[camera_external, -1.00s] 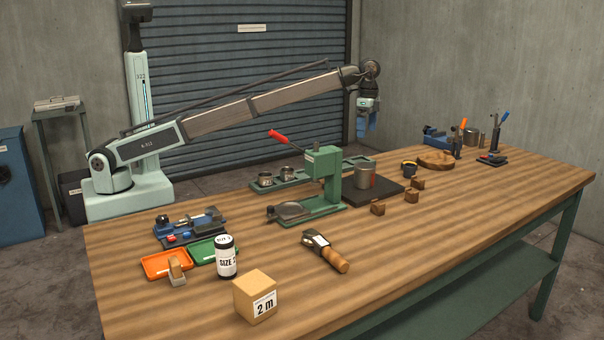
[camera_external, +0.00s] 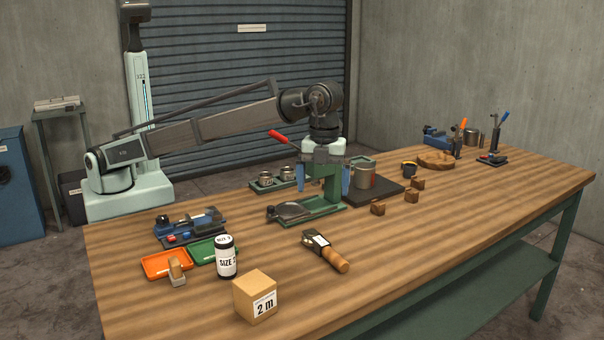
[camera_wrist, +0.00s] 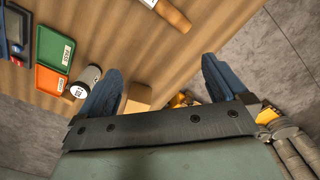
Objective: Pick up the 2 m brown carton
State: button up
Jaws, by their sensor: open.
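The brown carton (camera_external: 256,297), a cube with a "2 m" label on its front, stands at the near edge of the table. In the wrist view the carton (camera_wrist: 137,96) shows as a tan block between my fingers, partly hidden by the gripper's dark crossbar, and it is not held. My gripper (camera_external: 322,183) hangs with its blue fingers spread and empty around the green press, well behind and right of the carton. In the wrist view my gripper (camera_wrist: 160,82) is also open.
A white jar with a black lid (camera_external: 225,257) stands just left of the carton. The green press (camera_external: 327,185) stands upright near the gripper. Orange (camera_external: 165,264) and green trays (camera_external: 208,252) lie further left. The table right of the carton is clear.

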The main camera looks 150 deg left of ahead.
jog(key=w+d+m, duration=0.3)
jog(key=d, duration=0.8)
jog(key=w+d+m, duration=0.3)
jog(key=d, duration=0.8)
send_over(252, 280)
jog(key=shift+m, duration=0.3)
notch_tip(252, 280, down, 6)
jog(key=shift+f, duration=0.2)
notch_tip(252, 280, down, 8)
jog(key=shift+f, duration=0.1)
jog(key=shift+w+a+f, duration=0.1)
jog(key=shift+w+f, duration=0.05)
jog(key=shift+f, duration=1.45)
jog(key=shift+w+f, duration=0.15)
jog(key=shift+f, duration=1.4)
jog(key=c, duration=1.1)
jog(key=shift+r, duration=0.1)
